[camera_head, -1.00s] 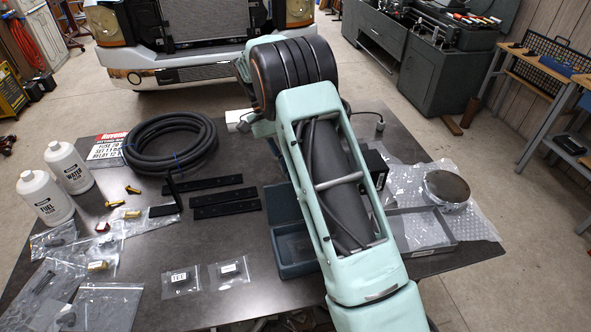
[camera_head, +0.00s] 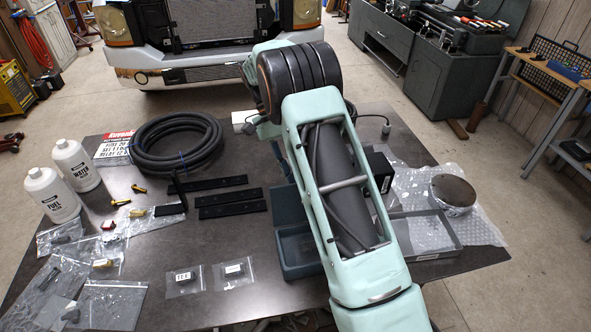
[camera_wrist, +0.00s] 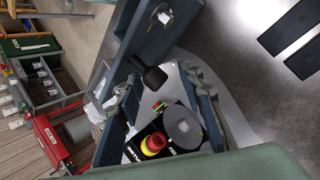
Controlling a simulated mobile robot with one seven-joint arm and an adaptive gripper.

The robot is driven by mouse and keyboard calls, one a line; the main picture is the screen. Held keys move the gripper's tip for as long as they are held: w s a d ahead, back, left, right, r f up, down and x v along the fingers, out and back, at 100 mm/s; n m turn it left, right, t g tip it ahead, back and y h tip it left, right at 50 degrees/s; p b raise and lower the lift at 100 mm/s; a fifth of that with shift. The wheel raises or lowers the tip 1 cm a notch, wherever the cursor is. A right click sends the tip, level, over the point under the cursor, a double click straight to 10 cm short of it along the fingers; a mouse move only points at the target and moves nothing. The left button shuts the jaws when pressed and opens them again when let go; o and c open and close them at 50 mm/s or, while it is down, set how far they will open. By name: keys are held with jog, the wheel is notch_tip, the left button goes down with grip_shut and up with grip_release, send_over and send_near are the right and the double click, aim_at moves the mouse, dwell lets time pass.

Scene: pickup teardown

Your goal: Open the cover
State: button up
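The wrist view shows a black control box (camera_wrist: 138,148) with a red push button (camera_wrist: 154,143) on a yellow ring. A grey round cap (camera_wrist: 183,127), perhaps the cover, sits beside the button and looks closed. My gripper (camera_wrist: 164,97) has its two fingers apart, one on each side of the box area, with nothing between them that I can see gripped. Contact with the cap cannot be told. In the head view a black box (camera_head: 381,168), probably the same one, is partly hidden behind my arm, which also hides my gripper.
A blue-grey bin (camera_head: 298,272) stands left of my arm, and a shallow grey tray (camera_head: 455,234) lies right of it. A round metal can (camera_head: 453,194) rests on bubble wrap. A coiled hose (camera_head: 160,165), black bars (camera_head: 232,208) and two white bottles (camera_head: 47,197) occupy the table's left side.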

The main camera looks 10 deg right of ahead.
jog(key=v, duration=0.7)
jog(key=shift+a+r, duration=0.1)
jog(key=shift+a, duration=0.05)
dwell(0.4)
